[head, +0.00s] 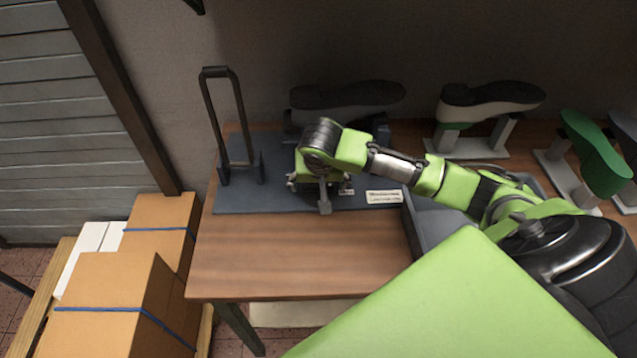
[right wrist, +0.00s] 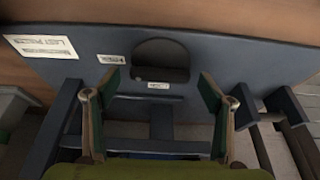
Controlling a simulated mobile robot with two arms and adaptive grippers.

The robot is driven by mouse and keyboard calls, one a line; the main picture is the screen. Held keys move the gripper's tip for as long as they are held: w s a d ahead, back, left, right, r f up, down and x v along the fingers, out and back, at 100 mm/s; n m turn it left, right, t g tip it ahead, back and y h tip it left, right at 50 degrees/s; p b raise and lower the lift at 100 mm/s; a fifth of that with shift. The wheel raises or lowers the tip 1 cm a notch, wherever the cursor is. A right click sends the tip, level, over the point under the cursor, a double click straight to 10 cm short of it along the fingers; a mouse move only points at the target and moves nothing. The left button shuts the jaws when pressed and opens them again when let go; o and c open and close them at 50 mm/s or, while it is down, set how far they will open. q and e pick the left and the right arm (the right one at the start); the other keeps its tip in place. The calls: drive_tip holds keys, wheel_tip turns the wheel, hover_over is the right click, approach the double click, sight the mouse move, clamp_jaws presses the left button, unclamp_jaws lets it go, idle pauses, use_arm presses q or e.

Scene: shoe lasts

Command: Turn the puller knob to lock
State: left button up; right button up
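The last puller's dark blue-grey base (head: 260,200) lies on the wooden table. In the right wrist view its plate (right wrist: 215,62) carries a dark rounded shape (right wrist: 161,60), perhaps the puller knob; I cannot tell its turn angle. A small white label (right wrist: 158,86) sits just below it. My right gripper (head: 322,190) is over the base in the head view and hides part of the puller. In the right wrist view its fingers (right wrist: 155,95) are wide apart, with nothing seen clasped between them. My left gripper is not in view.
A dark upright handle frame (head: 210,115) stands at the base's left. Shoe lasts on stands (head: 480,102) and a green last (head: 597,155) stand behind and right. The table front (head: 300,255) is clear. Cardboard boxes (head: 110,290) are at the lower left.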

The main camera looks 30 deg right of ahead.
drive_tip(key=c, duration=0.9)
